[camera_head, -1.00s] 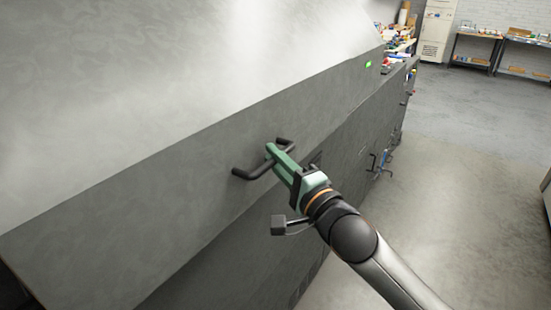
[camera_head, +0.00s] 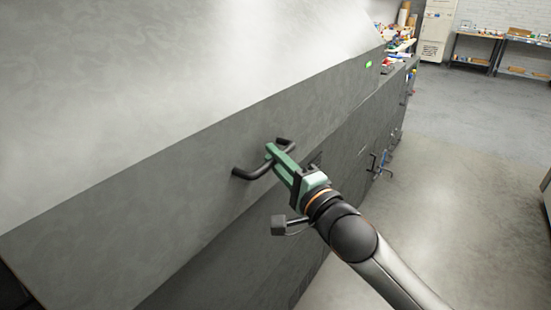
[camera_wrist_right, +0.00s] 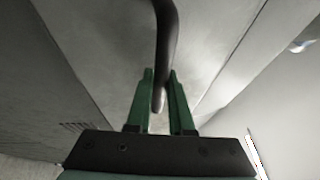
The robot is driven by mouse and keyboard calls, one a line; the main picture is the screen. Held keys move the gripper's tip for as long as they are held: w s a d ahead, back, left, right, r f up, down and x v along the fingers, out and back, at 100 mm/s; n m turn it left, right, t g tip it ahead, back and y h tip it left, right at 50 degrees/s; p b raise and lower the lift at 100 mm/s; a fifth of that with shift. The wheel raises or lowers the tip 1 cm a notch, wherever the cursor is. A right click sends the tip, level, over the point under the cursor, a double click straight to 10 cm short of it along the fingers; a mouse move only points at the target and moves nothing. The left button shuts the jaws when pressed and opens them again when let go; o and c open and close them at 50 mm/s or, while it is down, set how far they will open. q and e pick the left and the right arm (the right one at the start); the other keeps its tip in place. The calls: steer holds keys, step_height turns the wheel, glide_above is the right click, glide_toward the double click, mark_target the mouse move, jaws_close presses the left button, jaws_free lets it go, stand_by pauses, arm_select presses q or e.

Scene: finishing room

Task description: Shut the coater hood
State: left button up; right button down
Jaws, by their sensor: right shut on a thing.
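The coater hood (camera_head: 150,170) is a large grey metal cover with a sloping top and a front face, filling the left of the head view. Its black bar handle (camera_head: 247,173) sticks out from the front face. My right gripper (camera_head: 270,152) is shut on the handle, near its middle. In the right wrist view the handle (camera_wrist_right: 167,40) passes between the green fingers of my right gripper (camera_wrist_right: 160,90). The hood's lower edge appears to lie close along the cabinet body (camera_head: 250,255) below it; any gap is hard to tell. My left gripper is not in view.
A green light (camera_head: 368,64) shows at the hood's far end. A pale cabinet (camera_head: 436,30) and work tables (camera_head: 476,50) are at the back. The concrete floor (camera_head: 460,190) on the right is clear.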

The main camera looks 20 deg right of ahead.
mark_target(261, 159)
steer(key=shift+w+a+f+t+b, duration=0.15)
steer(key=shift+w+a+f+b, duration=0.1)
steer(key=shift+f+b, duration=0.25)
steer(key=shift+w+a+f+t+b, duration=0.15)
steer(key=shift+w+f+b, duration=0.15)
steer(key=shift+b, duration=0.35)
steer(key=shift+w+a+f+m+b, duration=0.25)
steer(key=shift+w+a+m+b, duration=0.1)
steer(key=shift+b, duration=0.3)
steer(key=c, duration=0.8)
jaws_free()
steer(key=shift+w+f, duration=0.1)
steer(key=shift+w, duration=0.05)
